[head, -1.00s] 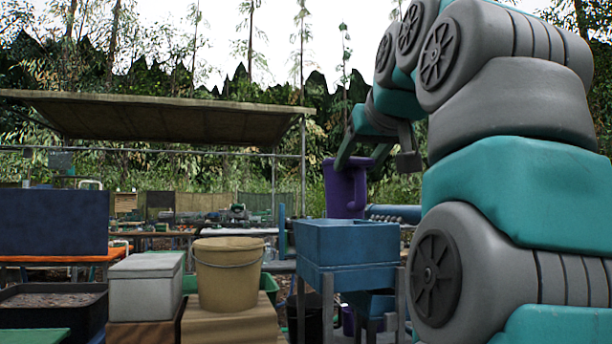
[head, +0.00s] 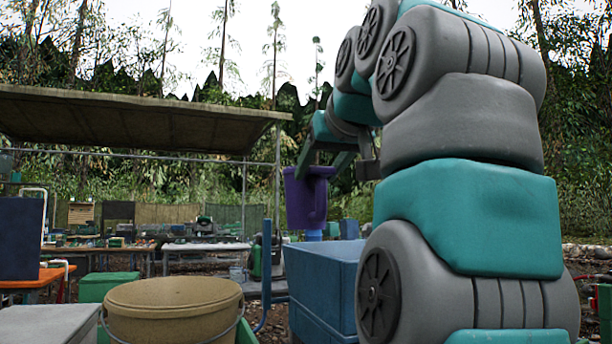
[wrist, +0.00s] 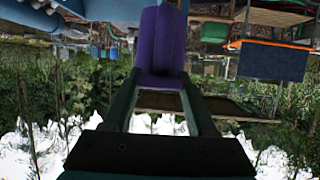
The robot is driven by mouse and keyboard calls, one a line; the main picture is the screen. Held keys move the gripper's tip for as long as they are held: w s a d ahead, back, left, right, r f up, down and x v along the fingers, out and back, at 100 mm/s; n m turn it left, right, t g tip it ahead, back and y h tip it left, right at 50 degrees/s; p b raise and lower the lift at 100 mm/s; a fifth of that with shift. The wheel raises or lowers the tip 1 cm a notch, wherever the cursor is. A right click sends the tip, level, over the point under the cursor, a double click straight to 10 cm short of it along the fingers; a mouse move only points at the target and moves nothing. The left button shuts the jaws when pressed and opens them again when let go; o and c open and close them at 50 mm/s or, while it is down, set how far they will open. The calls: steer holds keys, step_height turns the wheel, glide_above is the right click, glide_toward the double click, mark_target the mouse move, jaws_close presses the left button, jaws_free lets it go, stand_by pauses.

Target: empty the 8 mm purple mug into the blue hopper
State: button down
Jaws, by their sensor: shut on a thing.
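The purple mug (head: 305,203) is held up in the head view, roughly upright, with its handle toward the camera. My gripper (head: 314,172) is shut on it near its top. The mug also fills the upper middle of the wrist view (wrist: 161,45), between my two fingers (wrist: 160,95). The blue hopper (head: 322,285) stands below, at the lower middle of the head view, partly hidden by my arm. The mug appears higher than the hopper's rim, near its left side; I cannot tell whether it is over the opening. The inside of the mug is hidden.
A tan lidded bucket (head: 172,308) stands close, left of the hopper. A white box (head: 50,325) is at the lower left, with a green bin (head: 108,287) behind. Tables under a canopy (head: 130,120) stand farther back.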

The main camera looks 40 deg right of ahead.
steer(key=shift+w+d, duration=0.1)
steer(key=shift+w, duration=0.05)
steer(key=shift+d, duration=0.2)
steer(key=d, duration=0.1)
steer(key=s+d+f+m+y, duration=0.1)
steer(key=d+m, duration=0.1)
steer(key=shift+s+d+f+t, duration=0.25)
steer(key=shift+d+t, duration=0.05)
steer(key=m+y, duration=0.1)
steer(key=d+m+y+p, duration=0.1)
steer(key=m, duration=0.1)
steer(key=shift+s+f+t, duration=0.1)
steer(key=shift+f+t, duration=0.1)
steer(key=shift+t, duration=0.1)
stand_by(0.5)
